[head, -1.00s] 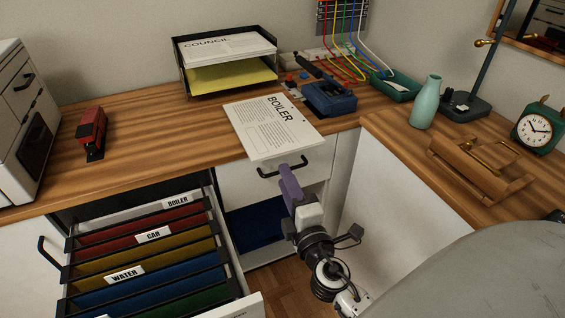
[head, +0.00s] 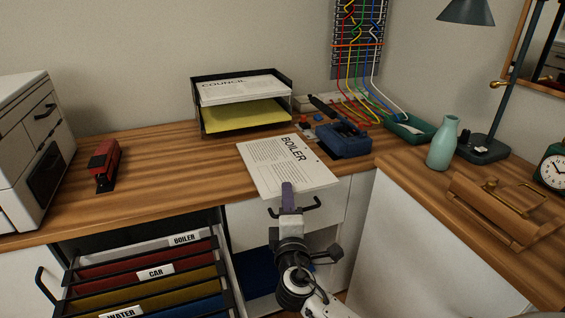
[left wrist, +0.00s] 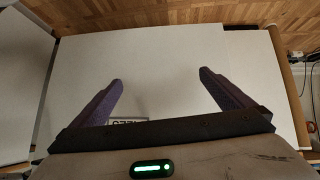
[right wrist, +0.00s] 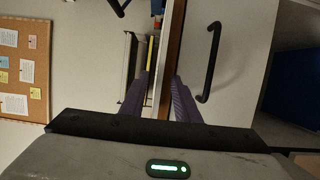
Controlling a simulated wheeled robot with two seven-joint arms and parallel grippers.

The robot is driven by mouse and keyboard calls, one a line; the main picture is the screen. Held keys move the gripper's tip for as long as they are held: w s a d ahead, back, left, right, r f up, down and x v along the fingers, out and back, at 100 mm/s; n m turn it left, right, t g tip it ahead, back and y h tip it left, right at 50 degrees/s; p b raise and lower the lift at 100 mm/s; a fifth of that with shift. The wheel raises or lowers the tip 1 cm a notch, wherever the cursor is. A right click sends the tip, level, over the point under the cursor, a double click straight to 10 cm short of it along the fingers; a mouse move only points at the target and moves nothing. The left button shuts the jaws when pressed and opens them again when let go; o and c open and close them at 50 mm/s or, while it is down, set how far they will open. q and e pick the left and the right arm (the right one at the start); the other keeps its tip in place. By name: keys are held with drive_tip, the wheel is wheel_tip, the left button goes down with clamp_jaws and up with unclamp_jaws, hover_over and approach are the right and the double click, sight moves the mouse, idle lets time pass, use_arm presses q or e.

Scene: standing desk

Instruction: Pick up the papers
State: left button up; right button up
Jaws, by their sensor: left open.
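The printed BOILER paper (head: 275,165) lies on the wooden counter, its near edge sticking out past the counter's front. A COUNCIL paper (head: 240,90) and a yellow sheet (head: 245,114) lie in the black two-level tray (head: 198,112). My right gripper (head: 287,186) is at the near edge of the BOILER paper. In the right wrist view, the right gripper's fingers (right wrist: 163,78) are partly apart, with the counter edge showing between them; contact with the paper cannot be told. My left gripper (left wrist: 160,82) is open and empty before a white panel in the left wrist view.
An open file drawer with labelled BOILER (head: 184,239), CAR (head: 155,271) and WATER folders is at the lower left. A red stapler (head: 104,163), blue device (head: 345,139), teal vase (head: 442,145), lamp (head: 483,147) and brown case (head: 490,210) stand on the counter. A black drawer handle (head: 313,205) juts out below the paper.

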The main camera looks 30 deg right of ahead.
drive_tip(key=shift+x, duration=1.55)
drive_tip(key=shift+s, duration=0.1)
clamp_jaws()
drive_tip(key=shift+r, duration=0.2)
